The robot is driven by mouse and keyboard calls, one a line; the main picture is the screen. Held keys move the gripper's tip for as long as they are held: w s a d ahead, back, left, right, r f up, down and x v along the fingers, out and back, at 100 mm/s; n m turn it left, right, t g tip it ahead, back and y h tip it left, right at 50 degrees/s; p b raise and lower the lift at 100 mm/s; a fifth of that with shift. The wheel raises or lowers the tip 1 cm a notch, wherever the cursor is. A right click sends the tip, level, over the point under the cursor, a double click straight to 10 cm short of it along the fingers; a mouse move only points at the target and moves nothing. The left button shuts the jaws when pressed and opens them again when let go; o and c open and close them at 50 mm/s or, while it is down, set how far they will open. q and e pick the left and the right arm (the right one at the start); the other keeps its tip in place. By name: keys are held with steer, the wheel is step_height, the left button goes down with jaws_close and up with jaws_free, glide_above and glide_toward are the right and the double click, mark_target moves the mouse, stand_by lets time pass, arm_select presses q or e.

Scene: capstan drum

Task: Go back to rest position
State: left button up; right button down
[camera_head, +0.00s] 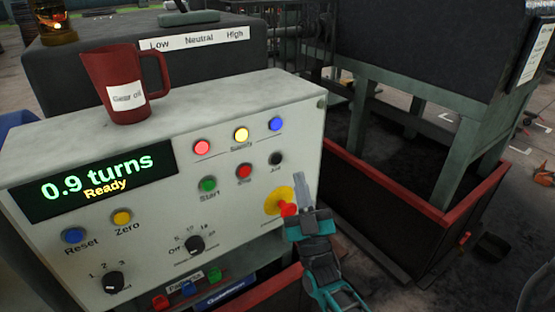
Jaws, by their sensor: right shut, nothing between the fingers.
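My right gripper (302,190) is shut and empty. It is in front of the right part of the white control panel (140,260), beside the red emergency knob on its yellow disc (274,203). The fingers overlap the knob's right side in the picture; I cannot tell whether they touch it. The right arm comes up from the bottom edge. The panel's display (95,183) reads "0.9 turns" and "Ready". My left gripper is not in view.
A red "Gear oil" jug (118,80) stands on top of the panel box. Behind it is a dark housing marked Low, Neutral, High (195,39). A red-rimmed bin (405,198) and a green metal frame (455,150) stand at the right.

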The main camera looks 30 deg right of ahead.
steer(key=shift+f, duration=0.1)
stand_by(0.4)
steer(key=s+a+f+n+g+y, duration=0.2)
steer(key=s+a+f+g+y, duration=0.2)
steer(key=a+f+g+y, duration=0.55)
arm_select(q)
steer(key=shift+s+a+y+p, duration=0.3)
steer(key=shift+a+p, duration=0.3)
steer(key=shift+p, duration=0.05)
arm_select(e)
steer(key=s+a+f+g+h, duration=0.1)
steer(key=s+f+g, duration=0.4)
steer(key=s+f, duration=0.5)
steer(key=shift+s+a+f+m+g, duration=0.3)
steer(key=shift+s+a+f+g, duration=0.05)
steer(key=shift+s+a, duration=0.45)
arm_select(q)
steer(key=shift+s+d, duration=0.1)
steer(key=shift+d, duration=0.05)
arm_select(e)
steer(key=shift+h, duration=0.25)
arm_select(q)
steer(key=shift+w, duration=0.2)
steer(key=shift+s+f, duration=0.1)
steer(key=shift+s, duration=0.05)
